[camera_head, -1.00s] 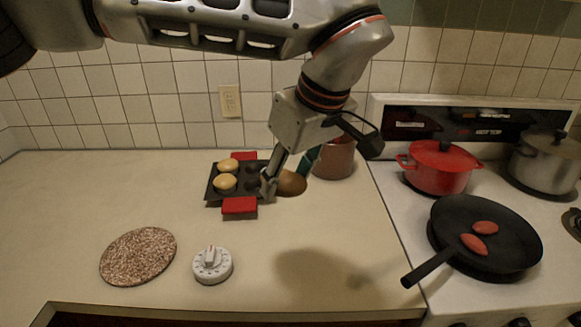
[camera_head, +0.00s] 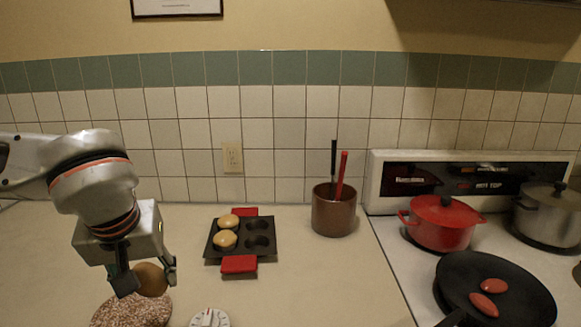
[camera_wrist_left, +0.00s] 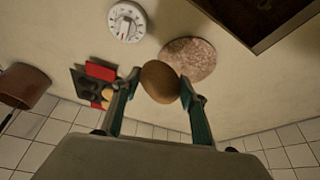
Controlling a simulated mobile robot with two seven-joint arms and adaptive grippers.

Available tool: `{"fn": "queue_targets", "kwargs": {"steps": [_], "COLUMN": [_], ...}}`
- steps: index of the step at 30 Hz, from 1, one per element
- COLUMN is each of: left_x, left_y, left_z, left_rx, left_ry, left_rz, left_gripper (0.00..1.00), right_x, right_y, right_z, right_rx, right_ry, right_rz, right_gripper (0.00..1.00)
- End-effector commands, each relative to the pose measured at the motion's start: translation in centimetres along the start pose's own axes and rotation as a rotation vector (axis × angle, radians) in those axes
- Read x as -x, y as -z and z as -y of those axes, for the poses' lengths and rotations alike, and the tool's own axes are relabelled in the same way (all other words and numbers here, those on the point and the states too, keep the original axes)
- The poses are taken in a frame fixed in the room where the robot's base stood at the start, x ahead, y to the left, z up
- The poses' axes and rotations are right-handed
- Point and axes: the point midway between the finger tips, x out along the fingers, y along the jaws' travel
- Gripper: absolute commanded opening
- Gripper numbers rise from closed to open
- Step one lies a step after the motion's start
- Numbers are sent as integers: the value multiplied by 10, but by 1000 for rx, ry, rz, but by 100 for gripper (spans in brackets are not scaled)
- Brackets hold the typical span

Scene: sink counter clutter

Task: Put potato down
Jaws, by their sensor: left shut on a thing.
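The potato (camera_head: 150,279) is a brown oval held between the fingers of my left gripper (camera_head: 146,278) at the lower left of the head view. In the left wrist view the potato (camera_wrist_left: 160,82) sits between the two green-sided fingertips of the left gripper (camera_wrist_left: 160,86). In the head view it is in front of or above the speckled round mat (camera_head: 130,314); I cannot tell the height of the gap. The mat also shows beyond the potato in the left wrist view (camera_wrist_left: 192,60). My right gripper is not in view.
A white dial timer (camera_head: 209,318) lies right of the mat. A dark muffin pan (camera_head: 262,258) with red handles holds two buns. A brown utensil pot (camera_head: 333,212) stands behind. The stove at right carries a red pot (camera_head: 441,226) and a black pan (camera_head: 520,300). The counter's middle is clear.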

Motion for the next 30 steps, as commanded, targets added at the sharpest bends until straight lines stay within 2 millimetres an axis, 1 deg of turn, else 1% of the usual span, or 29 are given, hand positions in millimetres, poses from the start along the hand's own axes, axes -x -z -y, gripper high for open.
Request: {"fn": "queue_targets", "kwargs": {"steps": [4, 8, 11, 13, 17, 21, 26, 27, 30], "left_x": [-1, 0, 2, 6, 16, 29, 45, 49, 58], "left_y": [-2, -1, 4, 10, 21, 26, 22, 19, 10], "left_z": [4, 1, -8, -20, -52, -95, -146, -158, -188], "left_rx": [-9, -6, 10, 27, 82, 148, 223, 243, 284], "left_ry": [-6, -3, 7, 20, 51, 81, 109, 115, 127], "left_rz": [-1, -1, -4, -6, -10, -13, -14, -14, -12], "left_gripper": [17, 17, 17, 17, 17, 17, 17, 17, 17], "right_x": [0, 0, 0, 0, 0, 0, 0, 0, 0], "right_y": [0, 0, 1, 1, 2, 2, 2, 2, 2], "right_z": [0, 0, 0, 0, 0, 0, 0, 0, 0], "right_rx": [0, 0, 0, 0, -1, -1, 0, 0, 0], "right_ry": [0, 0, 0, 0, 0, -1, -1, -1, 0], "right_rz": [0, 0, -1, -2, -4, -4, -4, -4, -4], "right_gripper": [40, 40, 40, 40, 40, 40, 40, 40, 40]}}
